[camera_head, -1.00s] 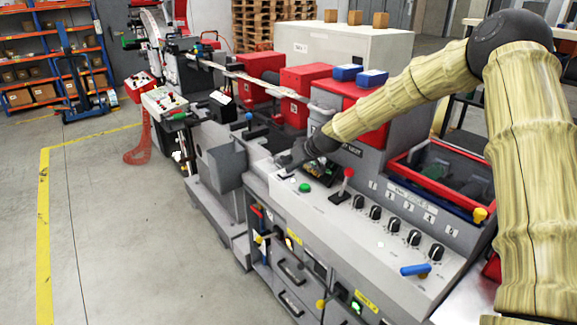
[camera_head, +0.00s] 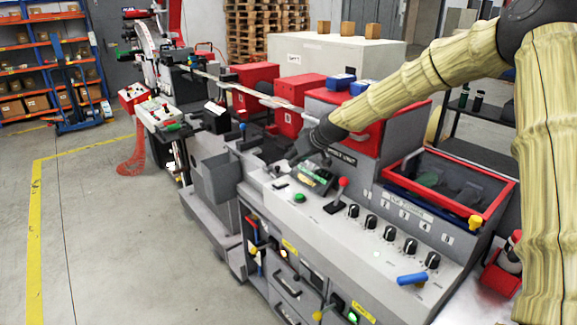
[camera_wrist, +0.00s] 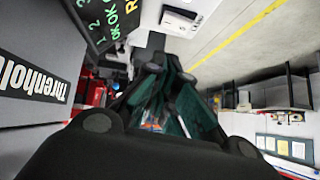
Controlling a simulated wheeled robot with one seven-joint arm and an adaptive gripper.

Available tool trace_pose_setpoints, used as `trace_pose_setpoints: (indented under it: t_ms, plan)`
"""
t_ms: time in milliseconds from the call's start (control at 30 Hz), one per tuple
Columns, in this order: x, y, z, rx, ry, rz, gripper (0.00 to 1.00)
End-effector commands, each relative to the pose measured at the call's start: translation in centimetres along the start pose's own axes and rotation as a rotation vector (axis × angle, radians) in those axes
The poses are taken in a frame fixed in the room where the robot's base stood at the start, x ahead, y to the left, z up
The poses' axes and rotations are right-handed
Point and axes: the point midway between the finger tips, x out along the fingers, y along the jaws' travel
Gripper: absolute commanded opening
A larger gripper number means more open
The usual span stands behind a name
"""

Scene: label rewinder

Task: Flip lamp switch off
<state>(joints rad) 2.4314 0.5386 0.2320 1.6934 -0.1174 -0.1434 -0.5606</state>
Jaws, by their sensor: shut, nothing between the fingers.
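My gripper (camera_head: 280,166) is low over the left end of the grey console. In the wrist view the dark fingers (camera_wrist: 152,70) are together, with nothing seen between them. A small pale plate with a dark rocker-like part (camera_head: 282,183) lies just in front of my gripper on the console top. A white plate with a dark part (camera_wrist: 180,19) shows ahead of the fingertips in the wrist view, apart from them in the picture. It may be the lamp switch; I cannot read a label or its position.
Beside my gripper stand a small dark display (camera_head: 316,179), a green button (camera_head: 299,197) and a red-knobbed lever (camera_head: 341,188). Several black knobs (camera_head: 371,222) and a blue handle (camera_head: 412,279) are to the right. Open floor (camera_head: 110,230) lies left of the machine.

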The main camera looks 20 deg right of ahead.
Motion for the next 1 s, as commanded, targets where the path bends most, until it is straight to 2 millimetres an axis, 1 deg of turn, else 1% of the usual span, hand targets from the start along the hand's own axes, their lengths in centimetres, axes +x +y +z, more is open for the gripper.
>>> trace_pose_setpoints:
  t_ms: [300, 500, 700, 1000]
  plan:
    - [-3.3, 0.2, 0.0, -0.002, 0.002, 0.001, 0.0]
    - [-4.8, 0.2, 0.0, -0.001, 0.001, -0.001, 0.0]
    - [-5.4, 0.2, 0.0, 0.0, 0.0, 0.0, 0.0]
    - [-5.5, 0.2, 0.0, 0.0, 0.0, 0.0, 0.0]
